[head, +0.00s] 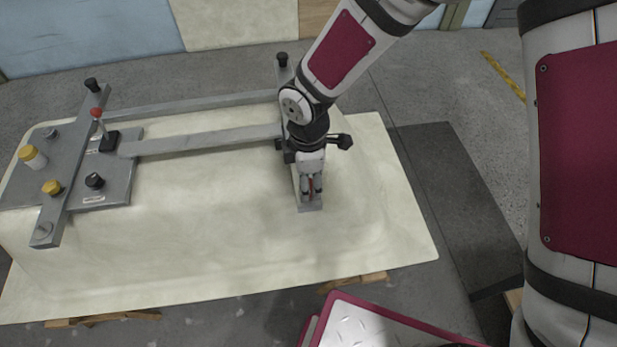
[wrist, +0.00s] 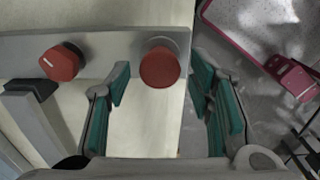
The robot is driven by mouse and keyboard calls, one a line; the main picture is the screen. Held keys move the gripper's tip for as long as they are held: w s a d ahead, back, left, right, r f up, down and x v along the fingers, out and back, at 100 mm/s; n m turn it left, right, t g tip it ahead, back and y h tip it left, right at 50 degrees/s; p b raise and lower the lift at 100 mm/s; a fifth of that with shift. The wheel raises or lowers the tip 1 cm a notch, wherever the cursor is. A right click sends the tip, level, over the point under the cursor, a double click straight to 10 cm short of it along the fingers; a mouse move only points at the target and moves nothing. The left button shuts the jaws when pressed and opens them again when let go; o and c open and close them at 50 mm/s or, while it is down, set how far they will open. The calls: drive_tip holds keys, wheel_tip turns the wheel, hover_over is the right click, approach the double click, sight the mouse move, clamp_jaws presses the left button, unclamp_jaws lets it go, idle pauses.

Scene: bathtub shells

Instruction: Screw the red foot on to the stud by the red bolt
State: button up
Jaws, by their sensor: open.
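In the wrist view, a round red foot (wrist: 160,68) sits at the end of a grey bar (wrist: 110,42), a grey ring showing behind it. A red bolt (wrist: 62,62) with a white mark sits on the same bar to its left. My gripper (head: 311,187) is open, its teal-padded fingers on either side of the red foot with a gap to each. Some red shows between the fingers in the head view. The stud under the foot is hidden, so I cannot tell how far the foot is on.
The grey frame lies on a cream tub shell (head: 230,260). At its left, a grey plate (head: 118,185) carries yellow and black knobs and a red-topped piece (head: 97,113). A black foot (head: 91,85) stands at the back left. A red-edged tray (head: 385,325) is at the front.

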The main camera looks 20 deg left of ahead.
drive_tip(key=c, duration=1.1)
clamp_jaws()
drive_tip(key=m, duration=0.4)
drive_tip(key=shift+m+p, duration=0.4)
drive_tip(key=m+p, duration=0.1)
drive_tip(key=m, duration=0.4)
drive_tip(key=shift+m, duration=0.3)
drive_tip(key=o, duration=1.3)
unclamp_jaws()
drive_tip(key=shift+c, duration=0.2)
drive_tip(key=shift+r, duration=0.1)
wheel_tip(320, 180, up, 12)
